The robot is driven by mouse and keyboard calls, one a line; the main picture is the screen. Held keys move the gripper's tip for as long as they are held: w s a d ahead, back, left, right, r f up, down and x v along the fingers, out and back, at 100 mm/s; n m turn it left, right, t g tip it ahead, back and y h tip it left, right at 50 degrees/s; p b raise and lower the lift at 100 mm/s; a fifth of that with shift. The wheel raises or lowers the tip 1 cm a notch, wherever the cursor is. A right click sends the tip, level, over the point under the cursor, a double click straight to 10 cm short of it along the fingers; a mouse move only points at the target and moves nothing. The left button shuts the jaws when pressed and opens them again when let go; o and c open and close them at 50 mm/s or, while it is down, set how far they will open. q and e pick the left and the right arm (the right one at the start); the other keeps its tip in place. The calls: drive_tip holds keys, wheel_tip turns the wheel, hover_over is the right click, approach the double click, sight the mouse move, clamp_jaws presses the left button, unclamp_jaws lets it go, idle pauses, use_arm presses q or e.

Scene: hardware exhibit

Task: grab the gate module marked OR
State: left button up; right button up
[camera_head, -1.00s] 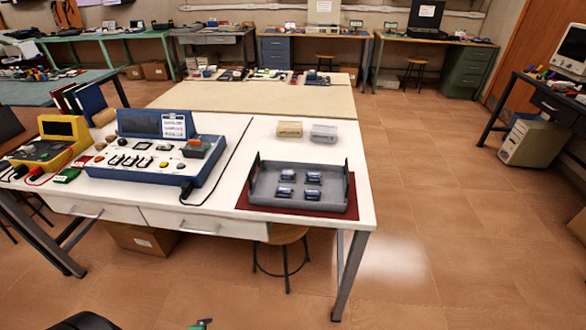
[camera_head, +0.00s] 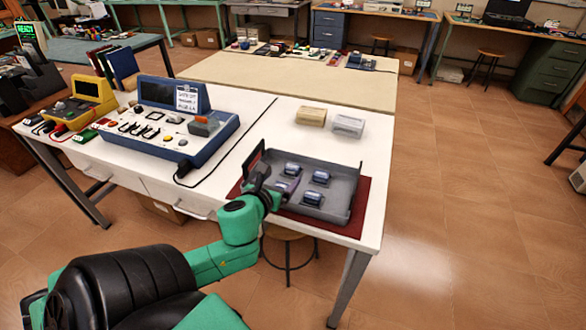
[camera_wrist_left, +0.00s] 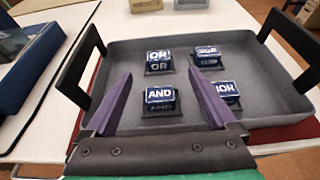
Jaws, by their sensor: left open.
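The OR gate module (camera_wrist_left: 159,62) is a small dark block with a blue, white-lettered top. It sits at the back left of the grey tray (camera_wrist_left: 120,60), and in the head view it is the far-left block (camera_head: 292,168). The AND module (camera_wrist_left: 160,98) stands in front of it. Two more modules sit at right: the back one's label (camera_wrist_left: 207,54) is hard to read, and the front one (camera_wrist_left: 230,90), ending in OR, is partly covered by a finger. My left gripper (camera_head: 285,190), also in the wrist view (camera_wrist_left: 160,90), is open with purple fingers, empty, over the tray's near-left part.
The tray has raised side handles (camera_wrist_left: 290,65) and lies on a red mat (camera_head: 358,222). A blue console (camera_head: 215,135) stands left of it. A beige block (camera_head: 311,115) and a grey block (camera_head: 348,125) sit behind. The white table's right strip is clear.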

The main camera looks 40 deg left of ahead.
sight(291, 168)
use_arm(q)
drive_tip(key=x, duration=0.8)
drive_tip(key=shift+w+a+f, duration=0.1)
drive_tip(key=shift+w+a, duration=0.15)
drive_tip(key=shift+w+f, duration=0.15)
drive_tip(key=shift+w, duration=0.05)
drive_tip(key=shift+a, duration=0.1)
drive_tip(key=shift+s, duration=0.1)
drive_tip(key=c, duration=0.6)
clamp_jaws()
use_arm(e)
drive_tip(key=shift+w+a+f, duration=0.25)
drive_tip(key=shift+w+a, duration=0.05)
drive_tip(key=shift+w, duration=0.15)
